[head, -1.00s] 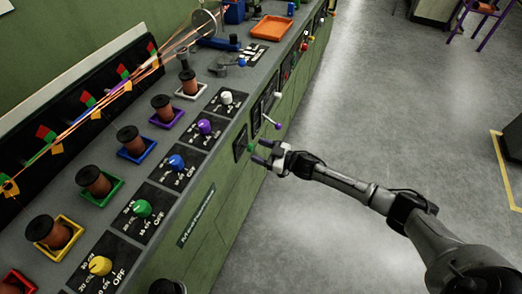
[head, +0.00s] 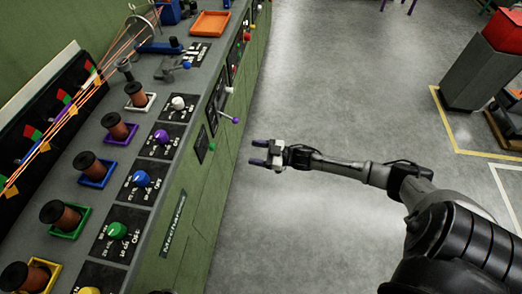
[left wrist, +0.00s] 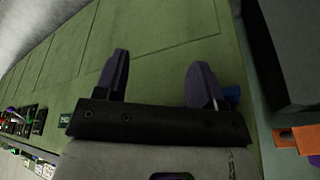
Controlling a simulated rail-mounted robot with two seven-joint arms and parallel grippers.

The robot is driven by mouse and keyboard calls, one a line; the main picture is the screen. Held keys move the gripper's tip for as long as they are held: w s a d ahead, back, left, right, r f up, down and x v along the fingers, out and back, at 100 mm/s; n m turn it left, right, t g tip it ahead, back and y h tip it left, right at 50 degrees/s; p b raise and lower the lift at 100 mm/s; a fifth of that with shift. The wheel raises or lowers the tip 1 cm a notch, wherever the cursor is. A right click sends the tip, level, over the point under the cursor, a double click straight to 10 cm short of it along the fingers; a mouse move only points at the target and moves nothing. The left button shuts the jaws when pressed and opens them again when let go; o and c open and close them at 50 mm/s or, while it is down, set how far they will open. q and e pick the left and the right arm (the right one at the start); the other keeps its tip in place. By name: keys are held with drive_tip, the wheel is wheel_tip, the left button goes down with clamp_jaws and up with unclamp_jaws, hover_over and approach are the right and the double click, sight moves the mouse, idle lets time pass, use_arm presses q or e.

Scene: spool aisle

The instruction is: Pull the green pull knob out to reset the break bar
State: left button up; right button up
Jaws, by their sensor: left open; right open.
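The green pull knob (head: 212,147) is small and sits on a dark plate on the green front of the bench. How far it stands out is too small to tell. My right gripper (head: 258,153) is open and empty in the head view. It is to the right of the knob, pointing at the bench front, with a clear gap between. My left gripper (left wrist: 159,76) shows only in the left wrist view, open with nothing between its fingers, before a green panelled surface. I cannot make out the break bar for sure.
A lever with a purple ball (head: 236,120) sticks out beyond the knob. The bench top carries coloured dials such as the green dial (head: 117,230), spools in trays and an orange tray (head: 210,23). The floor (head: 320,100) beside the bench is clear.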

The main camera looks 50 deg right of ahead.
drive_tip(key=shift+v, duration=0.85)
